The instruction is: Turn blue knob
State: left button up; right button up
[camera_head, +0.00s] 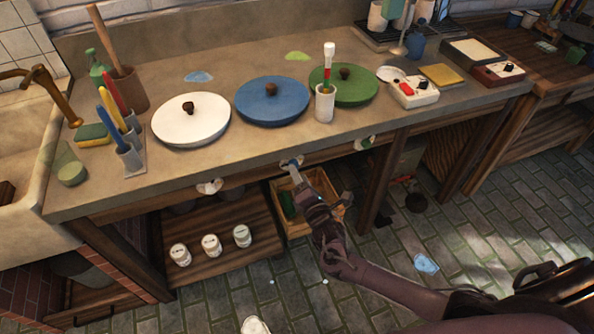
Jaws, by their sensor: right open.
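The blue knob (291,162) sits on the front edge of the counter, below the blue round plate (272,101). My right gripper (293,169) reaches up from the lower right with its fingertips at the blue knob. It is open, and the fingers partly cover the knob. I cannot tell whether they touch it. A white knob (209,187) is on the same edge to the left, and a green knob (364,143) is to the right. My left gripper is not in view.
White plate (190,120) and green plate (343,84) flank the blue one. A white cup (325,103) with a brush stands near the counter's edge. A wooden crate (325,222) is below my right gripper, and a shelf with white jars (211,246) is to its left.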

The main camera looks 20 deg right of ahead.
jog(key=s, duration=0.5)
jog(key=shift+s+d, duration=0.1)
dwell(0.3)
jog(key=s+d+f+m+g+h, duration=0.1)
jog(key=s+d+f+m+g, duration=0.2)
jog(key=f, duration=0.5)
jog(key=s+d+f+m+g, duration=0.1)
jog(key=s+f+m+g, duration=0.1)
jog(key=s+f+m, duration=0.35)
jog(key=s+d+f+m+g+h, duration=0.1)
jog(key=s+d+f+m+g, duration=0.3)
jog(key=f, duration=0.7)
jog(key=s+a+f+m+g, duration=0.1)
jog(key=s+f+m+g, duration=0.1)
jog(key=s, duration=0.8)
jog(key=s+a+f+m+g+y, duration=0.1)
jog(key=s+a+f+m+g, duration=0.1)
jog(key=s+f, duration=0.5)
jog(key=s+a+f+m+g+p, duration=0.1)
jog(key=s+f+m+g, duration=0.3)
jog(key=s, duration=1)
jog(key=shift+a+f+m, duration=0.3)
jog(key=shift+f+m, duration=0.2)
jog(key=shift+m, duration=0.15)
jog(key=shift+s, duration=0.1)
